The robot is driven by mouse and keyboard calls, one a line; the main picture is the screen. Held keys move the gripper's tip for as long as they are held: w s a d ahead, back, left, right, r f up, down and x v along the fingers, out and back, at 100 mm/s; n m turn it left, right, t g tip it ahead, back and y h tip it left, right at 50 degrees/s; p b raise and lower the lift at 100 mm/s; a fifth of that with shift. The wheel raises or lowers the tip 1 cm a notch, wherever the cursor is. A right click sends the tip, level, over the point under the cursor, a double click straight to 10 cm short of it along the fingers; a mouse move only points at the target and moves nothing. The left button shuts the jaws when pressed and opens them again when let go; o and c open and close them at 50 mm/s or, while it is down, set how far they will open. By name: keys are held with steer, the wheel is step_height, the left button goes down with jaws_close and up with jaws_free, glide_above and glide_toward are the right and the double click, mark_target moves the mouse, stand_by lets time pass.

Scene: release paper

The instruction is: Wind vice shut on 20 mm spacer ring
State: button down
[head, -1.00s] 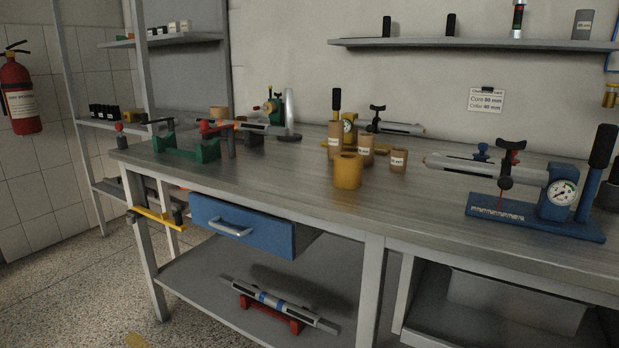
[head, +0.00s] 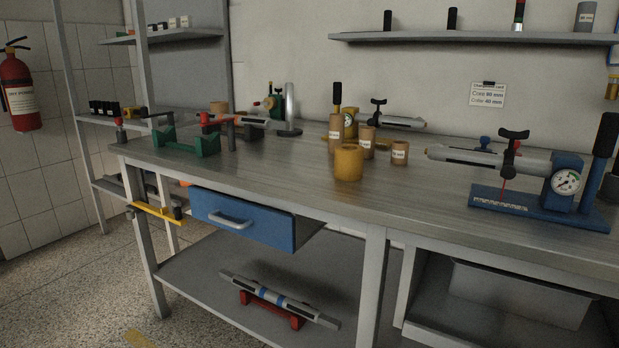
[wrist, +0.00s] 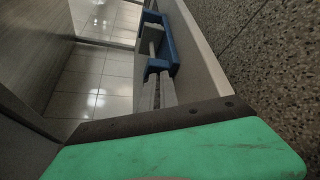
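In the head view, several tan labelled rings or sleeves stand mid-bench, including a short one (head: 399,152) and a taller one (head: 367,142); their labels are too small to read, so I cannot tell which is 20 mm. A wider ochre ring (head: 348,162) stands in front. A green two-post fixture (head: 187,145) is at the bench's left end; I cannot tell whether it is the vice. A yellow clamp-like piece (head: 157,213) is at the bench's left edge.
The blue drawer (head: 243,217) juts from the bench front (head: 420,195). A blue gauge stand (head: 540,207) holds a grey cylinder at right. A grey bar lies on red cradles (head: 270,309) on the lower shelf. The bench front between rings and gauge is clear.

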steer(key=shift+f, duration=0.1)
stand_by(0.3)
steer(key=shift+s+a, duration=0.2)
steer(key=shift+s, duration=0.05)
steer(key=w+a, duration=0.2)
steer(key=a, duration=0.1)
steer(key=w+a, duration=0.1)
steer(key=a, duration=0.1)
steer(key=shift+a, duration=0.1)
steer(key=shift+s, duration=0.15)
